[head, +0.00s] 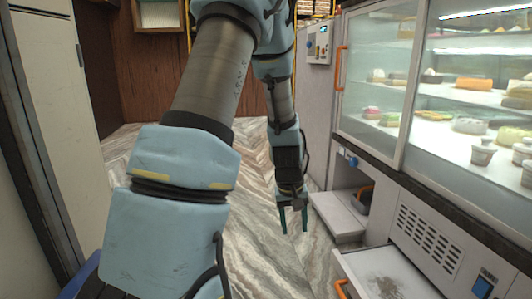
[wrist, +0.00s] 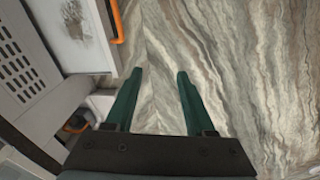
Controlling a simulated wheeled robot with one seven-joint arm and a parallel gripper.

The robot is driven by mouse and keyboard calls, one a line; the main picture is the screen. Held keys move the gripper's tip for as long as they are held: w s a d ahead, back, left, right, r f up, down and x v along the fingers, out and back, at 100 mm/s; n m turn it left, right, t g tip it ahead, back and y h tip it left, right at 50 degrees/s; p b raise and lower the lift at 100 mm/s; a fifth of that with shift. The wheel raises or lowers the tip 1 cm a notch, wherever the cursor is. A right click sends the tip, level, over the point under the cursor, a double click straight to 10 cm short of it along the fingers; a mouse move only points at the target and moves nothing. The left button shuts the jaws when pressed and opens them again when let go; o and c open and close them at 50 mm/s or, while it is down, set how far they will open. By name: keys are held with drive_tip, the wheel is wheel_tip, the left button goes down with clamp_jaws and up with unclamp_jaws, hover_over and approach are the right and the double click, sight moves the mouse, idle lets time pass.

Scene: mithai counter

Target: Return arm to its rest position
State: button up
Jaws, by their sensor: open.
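My gripper (head: 293,220) hangs down at the end of my arm, over the marbled floor (head: 255,245). Its two green fingers are apart with nothing between them. In the wrist view my gripper (wrist: 154,90) also shows open and empty, with only the swirled floor (wrist: 240,70) beyond the fingertips. My blue and grey arm fills the middle of the head view and hides part of the floor and back wall.
A glass display case (head: 410,75) with sweets stands at right. Below it, an open drawer (head: 375,272) with an orange handle and a pulled-out shelf (head: 338,214) jut out near my gripper. A pale cabinet (head: 55,110) stands at left. Open floor lies between.

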drive_tip(key=s+a+r+m+y+p, duration=0.1)
drive_tip(key=s+a+r, duration=1)
drive_tip(key=a, duration=0.4)
wheel_tip(320, 180, up, 37)
drive_tip(key=p, duration=3.7)
drive_tip(key=shift+w, duration=0.35)
drive_tip(key=shift+d, duration=0.1)
